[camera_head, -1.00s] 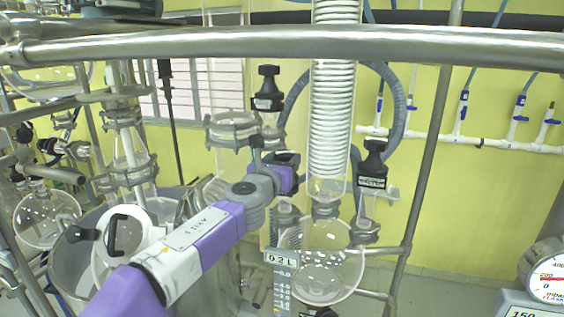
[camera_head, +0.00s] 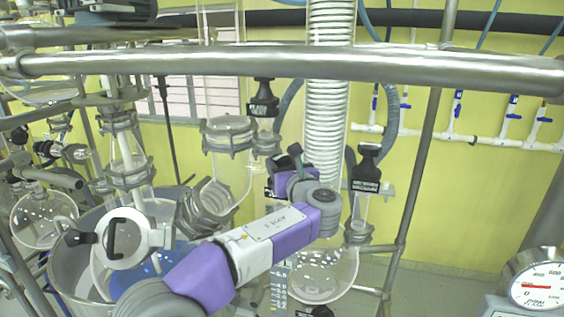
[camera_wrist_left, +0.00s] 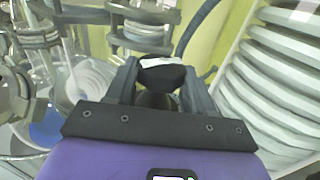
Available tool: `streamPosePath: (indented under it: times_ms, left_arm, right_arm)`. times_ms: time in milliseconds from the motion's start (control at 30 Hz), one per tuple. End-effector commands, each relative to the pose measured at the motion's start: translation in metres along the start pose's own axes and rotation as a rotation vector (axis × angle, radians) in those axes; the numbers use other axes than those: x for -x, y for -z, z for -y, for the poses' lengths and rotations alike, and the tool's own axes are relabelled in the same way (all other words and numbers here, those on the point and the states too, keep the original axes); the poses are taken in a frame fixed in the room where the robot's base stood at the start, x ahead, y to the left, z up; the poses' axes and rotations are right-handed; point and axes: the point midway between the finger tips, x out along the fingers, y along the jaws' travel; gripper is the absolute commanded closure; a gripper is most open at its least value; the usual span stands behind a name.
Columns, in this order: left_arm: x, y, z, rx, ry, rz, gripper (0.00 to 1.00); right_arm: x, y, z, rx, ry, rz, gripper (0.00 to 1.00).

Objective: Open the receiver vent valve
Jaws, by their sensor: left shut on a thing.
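My left gripper (camera_head: 289,160) is in the middle of the head view, left of the white coil condenser, with its purple wrist in front. In the left wrist view its fingers (camera_wrist_left: 160,82) are shut on a black knob (camera_wrist_left: 162,77) with a white patch on top. In the head view the gripper and wrist hide that knob. Two other black-capped valves show: one at the upper left (camera_head: 263,98) and one to the right (camera_head: 368,165). Their labels are too small to read. The round glass receiver flask (camera_head: 322,276) sits below, partly behind my arm. My right gripper is out of view.
A thick metal bar (camera_head: 430,68) crosses in front. The coil condenser (camera_head: 328,110) stands close right of the gripper. A vessel (camera_head: 70,270) and glassware fill the left. A round gauge (camera_head: 537,284) is at the lower right. Blue-handled taps (camera_head: 457,104) line the yellow wall.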

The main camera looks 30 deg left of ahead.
Motion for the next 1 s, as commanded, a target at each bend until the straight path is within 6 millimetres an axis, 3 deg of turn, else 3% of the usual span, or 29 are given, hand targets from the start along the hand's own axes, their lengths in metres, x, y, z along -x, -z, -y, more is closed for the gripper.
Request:
streamPosePath:
  times_ms: [467, 500, 633, 1000]
  left_arm:
    - [-0.0002, -0.0002, 0.0002, 0.001, -0.014, 0.001, 0.78]
    - [-0.0002, -0.0002, 0.0001, 0.001, -0.014, 0.001, 0.44]
    - [-0.0002, -0.0003, 0.0002, 0.001, -0.014, 0.001, 0.25]
    - [0.0005, -0.0006, 0.0020, 0.002, -0.008, 0.001, 0.22]
  right_arm:
    - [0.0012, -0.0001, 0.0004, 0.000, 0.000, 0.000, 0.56]
    - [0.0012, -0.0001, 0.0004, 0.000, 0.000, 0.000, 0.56]
    - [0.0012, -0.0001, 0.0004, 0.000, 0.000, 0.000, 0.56]
    - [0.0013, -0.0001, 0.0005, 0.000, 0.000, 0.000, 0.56]
